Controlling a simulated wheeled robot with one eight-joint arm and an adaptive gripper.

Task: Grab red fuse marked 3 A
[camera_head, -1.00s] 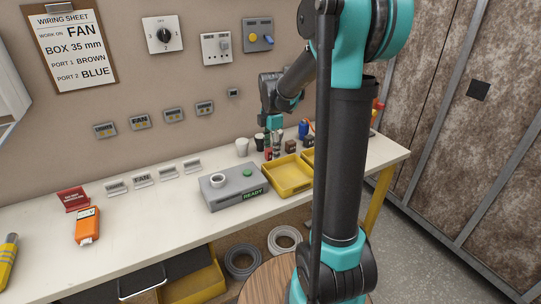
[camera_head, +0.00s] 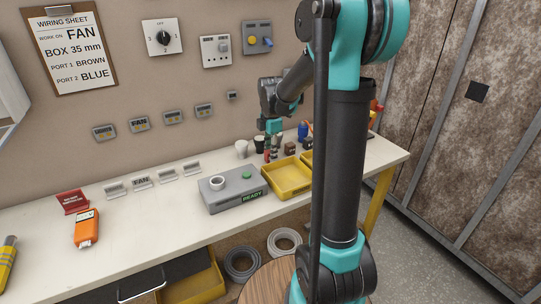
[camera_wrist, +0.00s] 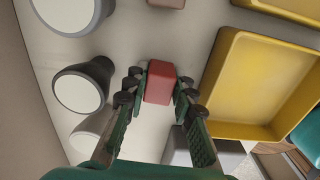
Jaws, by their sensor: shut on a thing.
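A red block-shaped fuse (camera_wrist: 160,83) sits between the fingertips in the wrist view. Its marking cannot be read. My gripper (camera_wrist: 158,90) is shut on it, with one finger on each side. In the head view my gripper (camera_head: 271,155) is low over the back of the workbench, behind the yellow tray. The fuse is small there and partly hidden by the fingers. I cannot tell whether it still touches the bench.
Pale and dark cups (camera_wrist: 80,88) stand close on the left in the wrist view. A yellow tray (camera_wrist: 222,100) is close on the right. A grey box marked READY (camera_head: 226,197) sits nearer the bench front. A blue item (camera_head: 303,131) stands to the right.

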